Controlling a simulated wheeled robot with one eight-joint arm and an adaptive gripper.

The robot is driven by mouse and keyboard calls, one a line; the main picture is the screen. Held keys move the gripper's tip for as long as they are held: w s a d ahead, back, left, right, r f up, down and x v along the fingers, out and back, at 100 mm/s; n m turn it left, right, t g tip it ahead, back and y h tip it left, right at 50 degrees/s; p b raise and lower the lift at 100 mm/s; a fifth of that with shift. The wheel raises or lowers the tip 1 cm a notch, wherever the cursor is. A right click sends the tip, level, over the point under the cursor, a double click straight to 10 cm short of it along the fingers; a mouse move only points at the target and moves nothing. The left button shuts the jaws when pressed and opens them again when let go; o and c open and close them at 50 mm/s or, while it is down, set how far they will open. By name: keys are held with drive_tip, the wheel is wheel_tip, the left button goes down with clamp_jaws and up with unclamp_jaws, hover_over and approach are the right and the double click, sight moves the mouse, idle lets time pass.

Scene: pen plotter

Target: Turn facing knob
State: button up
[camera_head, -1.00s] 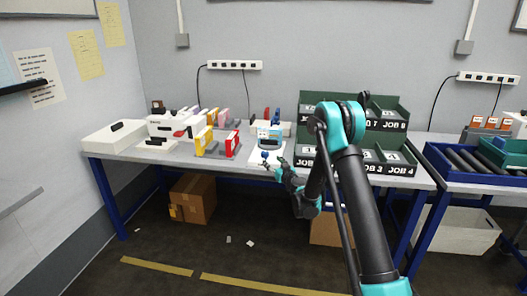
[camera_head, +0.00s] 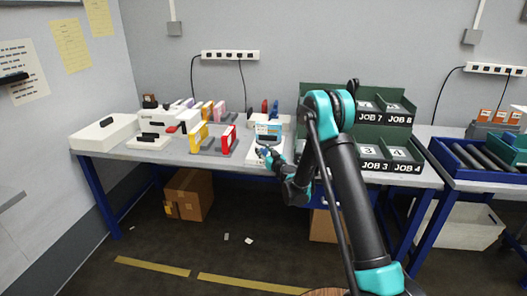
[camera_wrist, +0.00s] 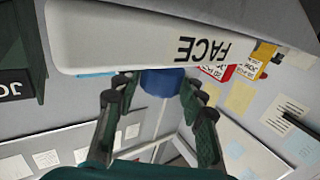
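A white device with a blue panel (camera_head: 268,128) stands on the workbench in the head view, just behind my gripper (camera_head: 266,153). In the wrist view, a white plate marked FACE (camera_wrist: 130,38) shows upside down across the top. A round blue knob (camera_wrist: 161,82) shows below it. My gripper (camera_wrist: 153,88) is open, with one finger on each side of the knob. A gap shows on the picture's left side; the right finger overlaps or nearly touches the knob's edge. I cannot tell contact. The knob is hidden by my gripper in the head view.
Yellow (camera_head: 198,137) and red (camera_head: 227,138) upright holders stand left of the device on the workbench (camera_head: 180,155). Dark green JOB bins (camera_head: 372,152) stand close on the right. A white tray (camera_head: 100,134) is at the far left.

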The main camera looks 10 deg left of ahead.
drive_tip(key=c, duration=0.7)
drive_tip(key=shift+o, duration=0.2)
drive_tip(key=shift+a+m+t+h, duration=0.1)
drive_tip(key=shift+m+t+h, duration=0.35)
drive_tip(key=shift+h, duration=0.25)
drive_tip(key=m+t+h, duration=0.1)
drive_tip(key=m+h, duration=0.1)
drive_tip(key=shift+s+h, duration=0.1)
drive_tip(key=shift+h, duration=0.2)
drive_tip(key=m+h, duration=0.2)
drive_tip(key=h, duration=0.1)
drive_tip(key=m+t+h, duration=0.1)
drive_tip(key=m+h, duration=0.1)
drive_tip(key=h, duration=0.1)
drive_tip(key=shift+a+h, duration=0.1)
drive_tip(key=shift+h, duration=0.3)
drive_tip(key=m+g+h, duration=0.1)
drive_tip(key=m+h, duration=0.1)
drive_tip(key=h, duration=0.2)
drive_tip(key=m+g+h, duration=0.1)
drive_tip(key=m+h, duration=0.2)
drive_tip(key=h, duration=0.1)
drive_tip(key=shift+m+g, duration=0.35)
drive_tip(key=m+g+h, duration=0.5)
drive_tip(key=shift+g+h, duration=0.3)
drive_tip(key=shift+h, duration=0.1)
drive_tip(key=shift+m+g, duration=0.3)
